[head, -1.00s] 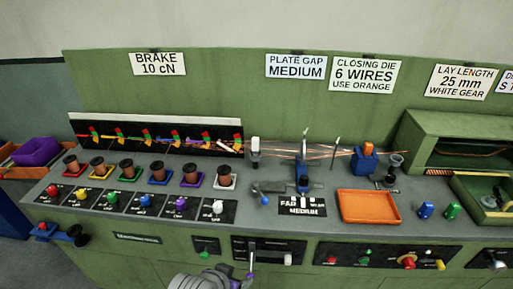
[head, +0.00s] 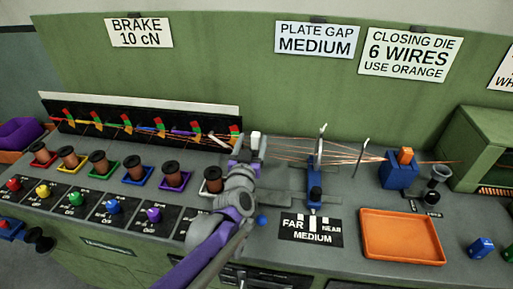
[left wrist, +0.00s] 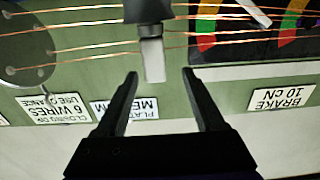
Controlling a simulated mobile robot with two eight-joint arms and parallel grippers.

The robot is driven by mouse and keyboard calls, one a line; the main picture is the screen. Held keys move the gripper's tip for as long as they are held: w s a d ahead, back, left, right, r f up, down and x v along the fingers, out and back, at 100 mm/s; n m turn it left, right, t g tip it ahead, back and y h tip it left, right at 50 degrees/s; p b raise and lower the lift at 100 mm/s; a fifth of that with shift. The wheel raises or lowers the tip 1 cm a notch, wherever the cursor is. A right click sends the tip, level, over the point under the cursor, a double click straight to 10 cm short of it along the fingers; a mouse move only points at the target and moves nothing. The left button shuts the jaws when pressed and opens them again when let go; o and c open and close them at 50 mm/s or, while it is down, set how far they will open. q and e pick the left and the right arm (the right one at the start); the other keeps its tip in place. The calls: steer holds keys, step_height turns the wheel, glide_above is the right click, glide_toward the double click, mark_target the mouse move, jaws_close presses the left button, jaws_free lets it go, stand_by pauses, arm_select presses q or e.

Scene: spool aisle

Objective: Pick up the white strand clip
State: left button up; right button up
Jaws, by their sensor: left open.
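The white strand clip (head: 255,140) is a small pale block standing upright at the left end of the copper strands, behind my left gripper. In the left wrist view, which is upside down, the clip (left wrist: 153,62) hangs from a dark holder (left wrist: 148,10). My left gripper (head: 245,152) is open. In the wrist view its fingertips (left wrist: 160,75) lie on either side of the clip's free end, with gaps on both sides. I cannot tell how deep the clip sits between them. My left forearm hides part of the bench. My right gripper is not in view.
Copper strands (head: 285,150) run right from the clip past a blue upright stand (head: 315,170). Several spools, including a brown one (head: 134,170), stand at left. An orange tray (head: 400,258) lies at right. A black gauge board (head: 140,128) rises behind the spools.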

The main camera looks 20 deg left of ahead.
arm_select(q)
steer(key=x, duration=0.6)
steer(key=shift+d+f, duration=0.2)
steer(key=shift+d, duration=0.05)
steer(key=shift+w, duration=0.1)
jaws_close()
